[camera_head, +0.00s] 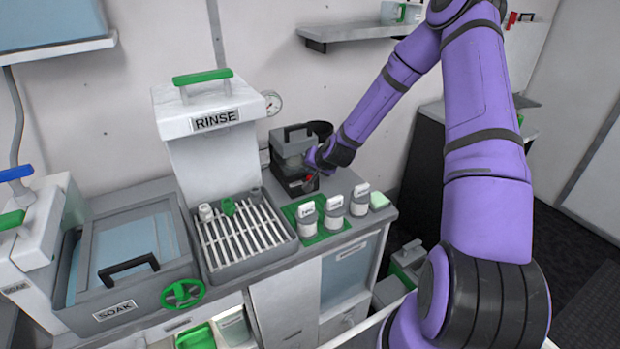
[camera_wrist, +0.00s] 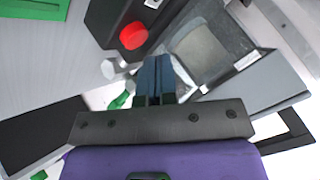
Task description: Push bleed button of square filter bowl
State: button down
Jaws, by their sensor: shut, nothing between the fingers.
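The square filter bowl (camera_head: 288,147) stands at the back right of the counter, with a dark handled top, a clear grey body and a dark base. Its red bleed button (camera_head: 308,178) shows low on the front right. In the wrist view the round red button (camera_wrist: 133,36) sits on the dark base, beside the clear bowl (camera_wrist: 203,48). My gripper (camera_wrist: 155,62) is shut and empty. Its fingertips appear just below and right of the button in that view; I see no contact. In the head view my gripper (camera_head: 316,164) is beside the bowl, its fingertips hard to make out.
A rinse unit (camera_head: 205,125) with a slatted tray is to the left. A pressure gauge (camera_head: 272,103) is on the wall behind.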

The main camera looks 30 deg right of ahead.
jog(key=shift+r, duration=2.5)
jog(key=shift+r, duration=0.15)
jog(key=s+a+r+n+g+h, duration=0.1)
jog(key=s+a+r+n+g, duration=0.2)
jog(key=s+r, duration=0.7)
jog(key=s+a+r+n, duration=0.3)
jog(key=s+a+r, duration=0.35)
jog(key=r, duration=0.65)
jog(key=s+r+n, duration=0.1)
jog(key=s+r, duration=0.3)
jog(key=s, duration=0.8)
jog(key=s+a+r+n+g, duration=0.1)
jog(key=s+r, duration=0.4)
jog(key=s, duration=0.6)
jog(key=shift+s, duration=0.35)
